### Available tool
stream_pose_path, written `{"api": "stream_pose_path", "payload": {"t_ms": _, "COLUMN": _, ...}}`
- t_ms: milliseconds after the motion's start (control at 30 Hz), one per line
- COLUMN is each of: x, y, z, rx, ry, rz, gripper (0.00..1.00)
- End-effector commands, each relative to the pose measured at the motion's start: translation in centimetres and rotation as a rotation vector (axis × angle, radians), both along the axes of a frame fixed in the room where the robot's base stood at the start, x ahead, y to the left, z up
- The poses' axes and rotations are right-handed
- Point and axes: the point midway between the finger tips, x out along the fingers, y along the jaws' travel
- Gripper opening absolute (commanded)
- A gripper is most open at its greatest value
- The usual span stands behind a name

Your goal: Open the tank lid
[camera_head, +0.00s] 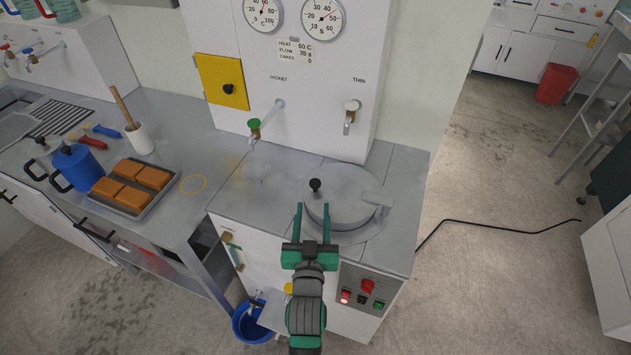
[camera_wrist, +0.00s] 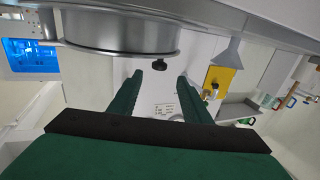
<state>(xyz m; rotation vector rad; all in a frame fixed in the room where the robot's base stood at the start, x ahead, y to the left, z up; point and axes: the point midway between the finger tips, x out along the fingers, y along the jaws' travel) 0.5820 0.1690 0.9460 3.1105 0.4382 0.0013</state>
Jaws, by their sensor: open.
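The tank lid (camera_head: 345,196) is a round grey metal disc lying flat on the tank set in the grey worktop, with a hinge-like bracket at its right. A small black knob (camera_head: 315,184) stands near its left edge. In the wrist view the tank's grey round side (camera_wrist: 115,35) fills the upper left, and the black knob (camera_wrist: 160,67) shows between and just beyond the fingertips. My gripper (camera_head: 312,206) is open and empty, its green fingers (camera_wrist: 160,82) pointing toward the knob. I cannot tell the exact gap to the knob.
Control buttons (camera_head: 361,297) are on the front. A blue pot (camera_head: 76,168) and a tray of orange blocks (camera_head: 106,203) stand left.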

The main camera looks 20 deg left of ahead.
Motion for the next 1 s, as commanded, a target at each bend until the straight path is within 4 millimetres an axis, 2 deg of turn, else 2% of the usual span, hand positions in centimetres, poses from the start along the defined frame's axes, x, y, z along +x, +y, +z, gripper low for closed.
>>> {"api": "stream_pose_path", "payload": {"t_ms": 600, "x": 8.4, "y": 2.4, "z": 0.0, "rx": 0.000, "ry": 0.000, "rz": -0.001, "gripper": 0.44}}
{"api": "stream_pose_path", "payload": {"t_ms": 800, "x": 9.7, "y": 2.9, "z": 0.0, "rx": 0.000, "ry": 0.000, "rz": 0.001, "gripper": 0.44}}
{"api": "stream_pose_path", "payload": {"t_ms": 1000, "x": 9.9, "y": 2.9, "z": -0.1, "rx": 0.000, "ry": 0.001, "rz": 0.000, "gripper": 0.44}}
